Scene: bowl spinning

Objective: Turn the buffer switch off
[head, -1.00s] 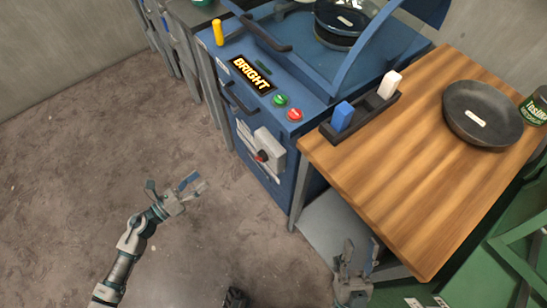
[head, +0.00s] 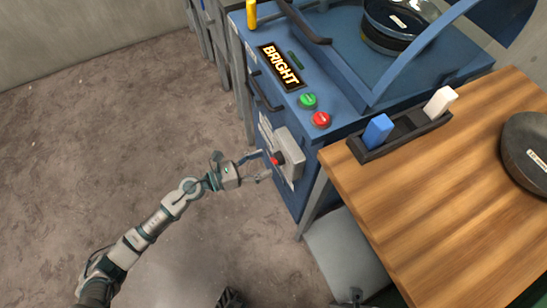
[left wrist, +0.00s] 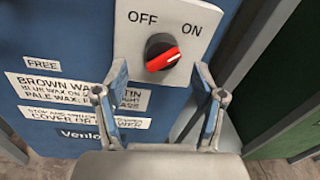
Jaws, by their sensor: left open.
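The buffer switch is a red and black rotary knob (left wrist: 162,55) on a grey plate (left wrist: 185,18) marked OFF at left and ON at right. Its red pointer is turned towards the ON side. In the head view the knob (head: 277,158) sits on the grey box (head: 292,150) on the front of the blue machine (head: 335,85). My left gripper (head: 266,165) is open, with its fingers (left wrist: 160,105) just short of the knob, one to each side and empty.
Green (head: 308,101) and red (head: 320,120) buttons sit on the machine's top edge. A wooden table (head: 430,190) stands to the right, with a black holder (head: 405,132) and a dark pan (head: 525,150). The floor at left is clear.

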